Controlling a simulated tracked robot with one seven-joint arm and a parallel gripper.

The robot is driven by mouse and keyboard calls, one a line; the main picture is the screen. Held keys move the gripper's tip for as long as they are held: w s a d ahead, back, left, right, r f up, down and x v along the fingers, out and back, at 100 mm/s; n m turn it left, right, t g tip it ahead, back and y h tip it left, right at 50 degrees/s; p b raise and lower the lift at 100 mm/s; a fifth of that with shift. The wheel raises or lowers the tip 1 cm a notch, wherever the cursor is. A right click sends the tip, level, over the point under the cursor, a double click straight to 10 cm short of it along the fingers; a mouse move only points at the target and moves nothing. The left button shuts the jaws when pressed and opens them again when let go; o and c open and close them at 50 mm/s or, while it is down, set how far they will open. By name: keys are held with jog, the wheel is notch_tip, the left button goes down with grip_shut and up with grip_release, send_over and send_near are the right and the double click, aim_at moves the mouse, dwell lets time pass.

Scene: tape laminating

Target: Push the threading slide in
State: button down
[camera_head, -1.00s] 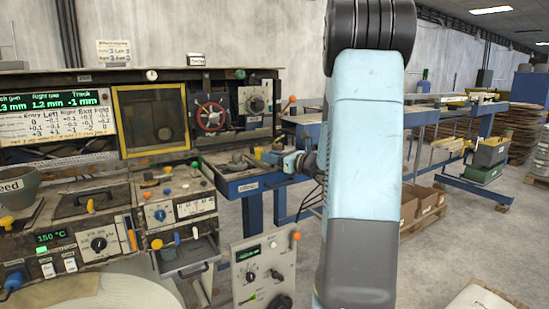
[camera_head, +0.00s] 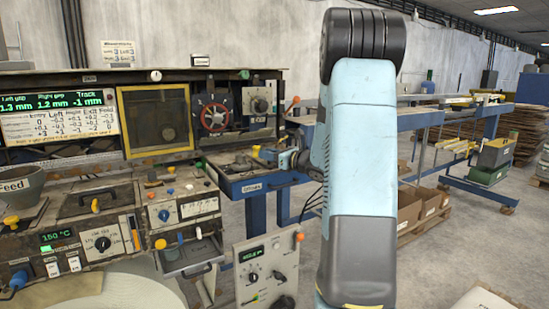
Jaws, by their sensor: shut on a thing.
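My gripper (camera_head: 268,154) is at the right end of the machine, low above the blue-framed tray table. It is small in view, and its wrist is partly covered by my light-blue arm. Its fingers are shut on a small part with a yellow knob (camera_head: 256,150), which appears to be the handle of the threading slide. The slide's body is too small and dark to tell apart from the machine's parts to the left of the knob.
The blue-framed table (camera_head: 252,187) lies under my gripper. A control box (camera_head: 266,273) with an orange knob stands in front. Cardboard boxes (camera_head: 410,208) sit on the right.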

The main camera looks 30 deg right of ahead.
jog(key=shift+d+r, duration=0.1)
jog(key=shift+r, duration=0.1)
jog(key=c, duration=1.1)
grip_release()
jog(key=shift+s, duration=0.1)
jog(key=shift+o, duration=0.7)
jog(key=shift+f, duration=0.1)
jog(key=v, duration=1.3)
jog(key=shift+s, duration=0.35)
jog(key=shift+o, duration=0.3)
jog(key=shift+d, duration=0.15)
